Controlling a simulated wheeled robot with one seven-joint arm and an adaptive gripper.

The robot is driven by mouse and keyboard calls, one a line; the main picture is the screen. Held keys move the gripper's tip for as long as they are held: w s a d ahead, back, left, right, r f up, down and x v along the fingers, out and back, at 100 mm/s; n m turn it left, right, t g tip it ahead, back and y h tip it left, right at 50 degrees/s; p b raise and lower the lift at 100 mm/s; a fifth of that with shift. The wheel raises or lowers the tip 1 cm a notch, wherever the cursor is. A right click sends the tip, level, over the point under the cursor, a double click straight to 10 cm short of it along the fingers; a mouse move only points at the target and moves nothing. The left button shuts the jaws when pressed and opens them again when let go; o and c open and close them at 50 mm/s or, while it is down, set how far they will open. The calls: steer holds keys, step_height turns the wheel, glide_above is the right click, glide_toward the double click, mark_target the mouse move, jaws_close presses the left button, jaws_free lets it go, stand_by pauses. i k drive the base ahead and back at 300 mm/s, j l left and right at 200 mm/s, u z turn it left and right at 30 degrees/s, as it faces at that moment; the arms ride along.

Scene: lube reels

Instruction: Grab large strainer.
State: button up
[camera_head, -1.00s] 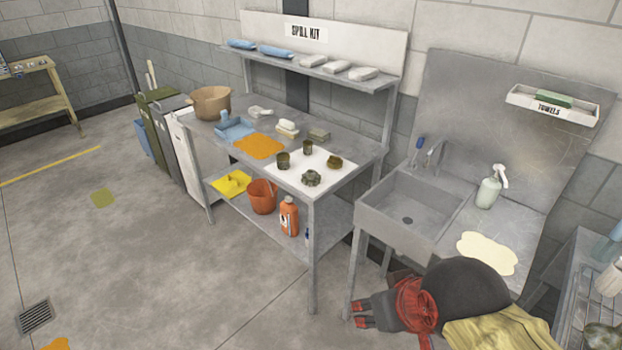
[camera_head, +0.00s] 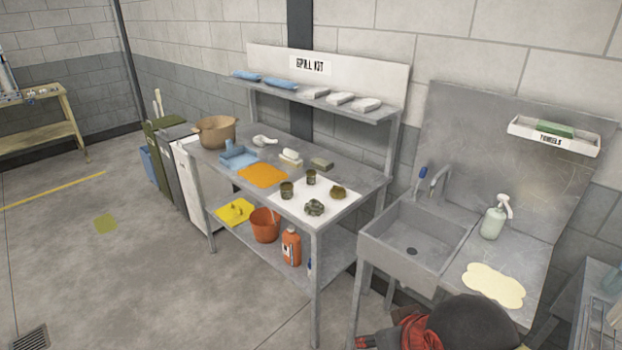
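On the white mat (camera_head: 330,218) on the workbench are several small dark greenish-brown parts. Two look like short cups, the left cup (camera_head: 287,190) slightly bigger than the rear cup (camera_head: 311,177). A rounded brownish part (camera_head: 338,192) lies at the right, and a lumpy part (camera_head: 314,207) at the front. I cannot tell from this view which one is the large strainer. My gripper (camera_head: 366,341) shows only in part at the bottom edge, below the sink and well away from the mat. Its fingers are mostly cut off by the frame, so its opening does not show.

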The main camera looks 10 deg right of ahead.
mark_target(286, 188)
steer(key=i+j+z, duration=0.15)
steer(key=i+j, duration=0.2)
steer(key=i+j+z, duration=0.15)
steer(key=i+j, duration=0.3)
steer(key=i+j+z, duration=0.15)
steer(key=i+j, duration=0.25)
steer(key=i+j+z, duration=0.2)
steer(key=i+j, duration=0.15)
steer(key=j, duration=0.25)
